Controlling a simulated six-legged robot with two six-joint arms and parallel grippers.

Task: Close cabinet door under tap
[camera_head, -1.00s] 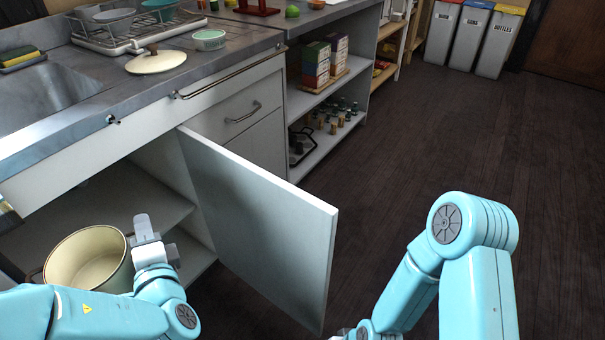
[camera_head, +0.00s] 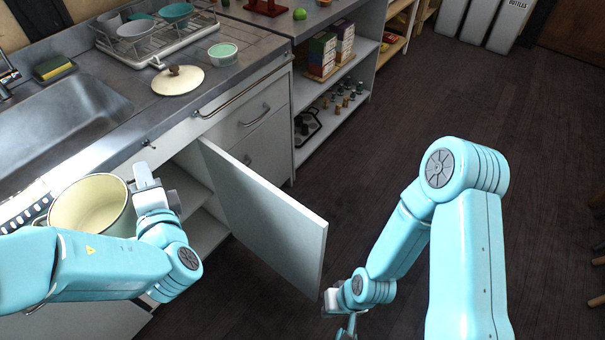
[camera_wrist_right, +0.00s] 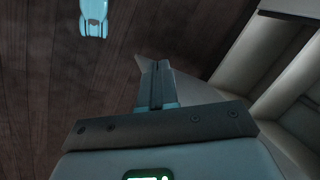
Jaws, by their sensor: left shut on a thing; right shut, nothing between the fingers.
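The white cabinet door (camera_head: 265,215) under the sink counter stands open, swung out to the right, with the shelved cabinet interior (camera_head: 200,215) showing behind it. My left gripper (camera_head: 145,178) is shut on the rim of a cream-lined pot (camera_head: 88,205) and holds it in front of the counter edge. My left arm hides the pot's lower part. My right gripper (camera_head: 346,326) is low, near the door's lower outer corner, partly cut off by the frame. In the right wrist view its fingers (camera_wrist_right: 157,82) are shut and empty. I cannot tell whether they touch the door.
The sink (camera_head: 60,120) and part of the tap (camera_head: 6,82) are at the left. A lid (camera_head: 178,82), a bowl (camera_head: 222,53) and a dish rack (camera_head: 150,38) sit on the counter. Open shelves (camera_head: 330,120) stand beyond the drawers.

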